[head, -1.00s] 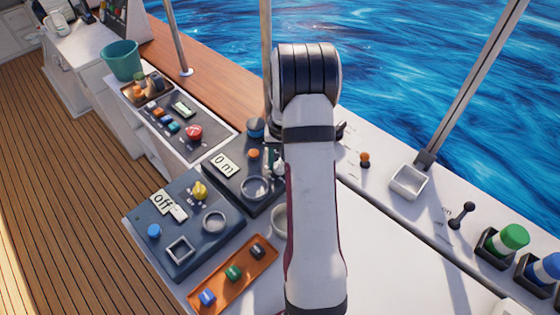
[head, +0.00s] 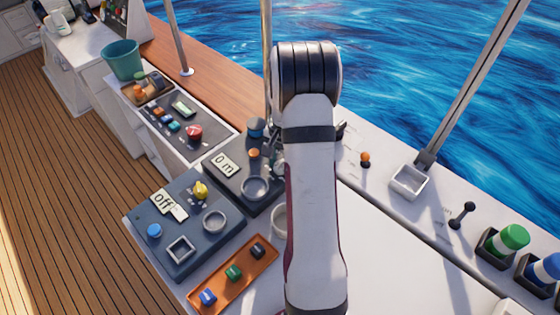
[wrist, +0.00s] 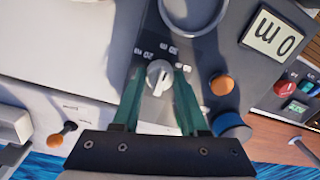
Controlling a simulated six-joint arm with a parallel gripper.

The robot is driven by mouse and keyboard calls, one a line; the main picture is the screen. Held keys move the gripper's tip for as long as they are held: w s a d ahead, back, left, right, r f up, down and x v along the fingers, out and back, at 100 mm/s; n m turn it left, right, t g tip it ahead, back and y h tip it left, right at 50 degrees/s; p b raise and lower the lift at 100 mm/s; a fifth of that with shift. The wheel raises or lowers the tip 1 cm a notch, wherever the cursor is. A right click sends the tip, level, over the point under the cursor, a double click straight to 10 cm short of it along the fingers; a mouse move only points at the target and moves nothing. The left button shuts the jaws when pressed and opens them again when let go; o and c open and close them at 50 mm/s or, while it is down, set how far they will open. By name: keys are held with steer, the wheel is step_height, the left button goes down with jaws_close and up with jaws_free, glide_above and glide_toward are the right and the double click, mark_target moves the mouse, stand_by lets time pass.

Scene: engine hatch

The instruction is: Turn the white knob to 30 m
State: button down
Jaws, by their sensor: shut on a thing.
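The white knob (wrist: 160,77) sits on the dark grey panel (head: 234,190) with small, upside-down scale labels beside it in the wrist view. My gripper (wrist: 160,74) has its two green fingers on either side of the knob, shut on it. In the head view my arm hides most of the knob area, and only a bit of my gripper (head: 275,155) shows at the arm's left edge. The display plate (head: 223,164) on the same panel reads 0 m; it also shows in the wrist view (wrist: 273,33). The exact pointer direction of the knob is unclear.
An orange knob (wrist: 221,84) and a blue round knob (wrist: 231,126) stand close to my right finger in the wrist view. A grey ring (head: 255,188) is on the same panel. Another panel (head: 190,248) reading Off lies nearer, beside an orange tray (head: 218,292).

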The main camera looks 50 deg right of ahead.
stand_by(0.3)
steer(key=shift+c, duration=2.2)
jaws_free()
step_height(320, 180, up, 16)
steer(key=shift+s, duration=0.35)
steer(key=shift+d+f, duration=0.1)
